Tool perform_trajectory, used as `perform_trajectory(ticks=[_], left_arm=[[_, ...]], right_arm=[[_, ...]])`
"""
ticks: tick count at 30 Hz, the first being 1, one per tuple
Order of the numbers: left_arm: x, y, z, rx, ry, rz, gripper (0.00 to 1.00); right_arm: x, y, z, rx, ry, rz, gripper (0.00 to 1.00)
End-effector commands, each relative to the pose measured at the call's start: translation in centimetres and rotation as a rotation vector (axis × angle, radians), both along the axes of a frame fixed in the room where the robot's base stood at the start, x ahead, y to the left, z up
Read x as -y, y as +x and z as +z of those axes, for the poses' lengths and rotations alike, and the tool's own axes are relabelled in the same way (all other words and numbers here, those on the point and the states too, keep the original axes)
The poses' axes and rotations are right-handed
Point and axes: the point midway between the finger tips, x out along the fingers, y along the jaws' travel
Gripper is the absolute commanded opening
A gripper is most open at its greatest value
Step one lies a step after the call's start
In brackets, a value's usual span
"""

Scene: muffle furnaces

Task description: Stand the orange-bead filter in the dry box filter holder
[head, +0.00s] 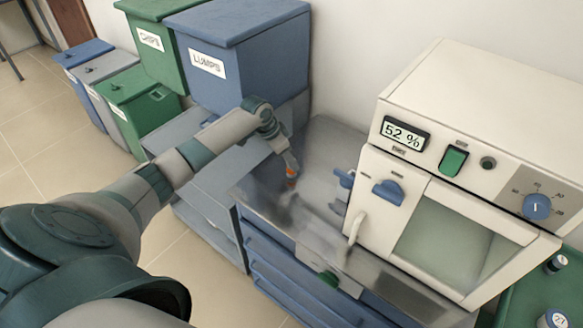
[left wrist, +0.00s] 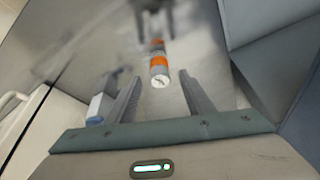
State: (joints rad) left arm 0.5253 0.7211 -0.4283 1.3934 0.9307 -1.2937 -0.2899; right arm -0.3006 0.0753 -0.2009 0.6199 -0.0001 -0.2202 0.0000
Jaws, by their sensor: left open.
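The orange-bead filter (left wrist: 159,70) is a small cylinder with an orange band and a pale, marked end. In the left wrist view it is just beyond and between the fingertips of my left gripper (left wrist: 158,85), which is open, with a gap on both sides. In the head view the filter (head: 291,172) shows as an orange spot at the tip of my left gripper (head: 291,168), over the metal worktop. The dry box (head: 462,160) is a cream cabinet reading 52 %, with its windowed door shut. I cannot make out a filter holder. My right gripper is out of view.
The shiny metal worktop (head: 325,150) is mostly clear left of the dry box and mirrors things above it. Blue LUMPS (head: 245,60) and green CHIPS (head: 150,40) bins stand behind on the left. Small capped containers (head: 556,263) stand at the right edge.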

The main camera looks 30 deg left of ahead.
Motion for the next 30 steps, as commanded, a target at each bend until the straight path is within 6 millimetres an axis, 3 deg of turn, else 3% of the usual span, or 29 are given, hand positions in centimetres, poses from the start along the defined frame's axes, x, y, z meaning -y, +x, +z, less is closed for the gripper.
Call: perform_trajectory(ticks=[6,12,29,30], left_arm=[[0.4,0.5,-1.9,-0.004,-0.001,0.002,0.48],[0.7,1.2,-3.8,-0.002,-0.001,0.001,0.48],[0.6,1.3,-4.2,-0.001,0.0,0.0,0.48],[0.6,1.3,-4.2,-0.001,0.0,0.001,0.39]], right_arm=[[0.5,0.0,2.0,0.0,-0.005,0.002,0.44],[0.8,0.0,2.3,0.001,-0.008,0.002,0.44],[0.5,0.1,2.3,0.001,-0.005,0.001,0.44],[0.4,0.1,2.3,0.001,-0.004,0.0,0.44]])
